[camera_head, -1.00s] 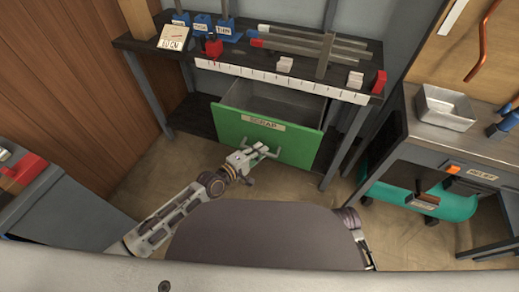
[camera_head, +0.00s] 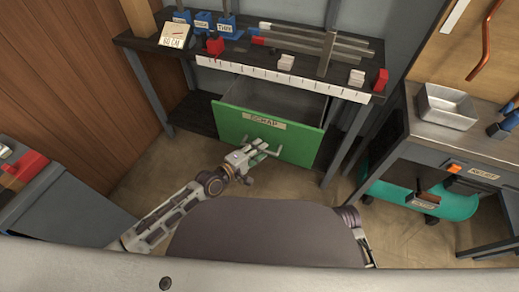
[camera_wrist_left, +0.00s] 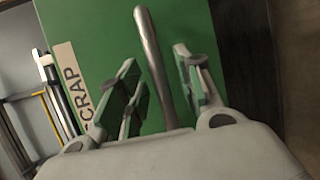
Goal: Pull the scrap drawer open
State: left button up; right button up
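The green scrap drawer (camera_head: 285,145), labelled SCRAP, stands pulled out from under the dark workbench, and its grey inside shows behind the front. Its metal handle (camera_head: 266,149) is on the front below the label. My left gripper (camera_head: 256,154) is at the handle. In the left wrist view the handle bar (camera_wrist_left: 150,45) runs between the spread fingers of the left gripper (camera_wrist_left: 160,75), with gaps on both sides. The SCRAP label (camera_wrist_left: 72,85) is left of the fingers there. My right gripper is not visible; only a part of that arm shows.
The workbench (camera_head: 145,42) carries blue holders, metal bars and a white ruled strip along its front edge. Bare floor lies before the drawer.

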pick_arm(q)
jog(key=v, duration=1.1)
dwell(0.3)
dwell(0.6)
